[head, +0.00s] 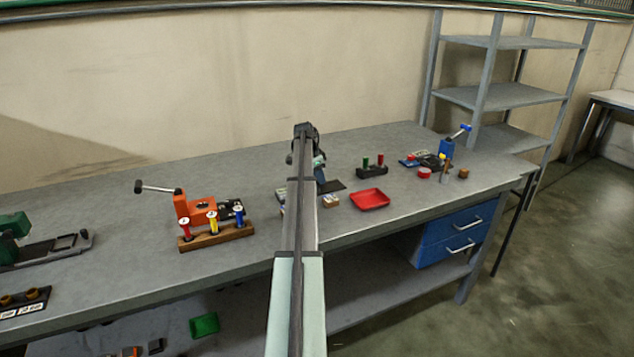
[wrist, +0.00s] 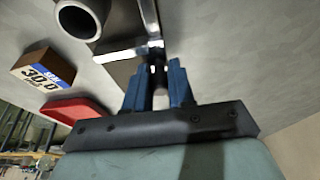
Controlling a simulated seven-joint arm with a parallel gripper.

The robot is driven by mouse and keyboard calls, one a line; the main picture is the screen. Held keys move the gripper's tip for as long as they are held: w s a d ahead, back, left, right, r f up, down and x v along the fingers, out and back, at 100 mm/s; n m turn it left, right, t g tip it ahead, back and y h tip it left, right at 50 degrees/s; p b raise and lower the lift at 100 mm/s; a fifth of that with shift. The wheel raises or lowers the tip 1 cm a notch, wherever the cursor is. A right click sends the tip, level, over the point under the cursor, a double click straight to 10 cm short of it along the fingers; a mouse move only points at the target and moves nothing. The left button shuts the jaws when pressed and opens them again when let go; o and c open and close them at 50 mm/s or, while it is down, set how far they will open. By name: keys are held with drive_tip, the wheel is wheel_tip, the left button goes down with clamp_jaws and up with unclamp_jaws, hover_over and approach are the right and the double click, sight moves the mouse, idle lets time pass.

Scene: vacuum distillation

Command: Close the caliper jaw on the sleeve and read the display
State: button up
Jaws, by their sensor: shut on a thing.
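In the wrist view, my gripper (wrist: 157,88) has its blue fingers close together on a small dark part of the caliper, beside the bright metal jaw (wrist: 128,53). The grey hollow sleeve (wrist: 97,20) is at the top left, near the jaw. I cannot tell whether the jaw touches it. The caliper's display cannot be made out in either view. A wooden block with a label that seems to read 30.0 (wrist: 45,76) lies to the left; it also shows in the head view (head: 331,201). In the head view my arm hides most of the caliper and sleeve.
A red tray (head: 369,199) lies right of the block. A rack with red and green pegs (head: 372,171) stands behind it. An orange fixture (head: 190,207) and a wooden rack of spools (head: 216,236) are to the left. A blue clamp (head: 446,148) and small parts are at the right.

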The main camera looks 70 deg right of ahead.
drive_tip(key=shift+w+a, duration=1.15)
drive_tip(key=shift+w, duration=0.05)
idle(1.9)
drive_tip(key=o, duration=0.9)
drive_tip(key=shift+s, duration=0.1)
drive_tip(key=shift+d+r, duration=0.1)
drive_tip(key=shift+r, duration=0.05)
drive_tip(key=shift+r, duration=3.4)
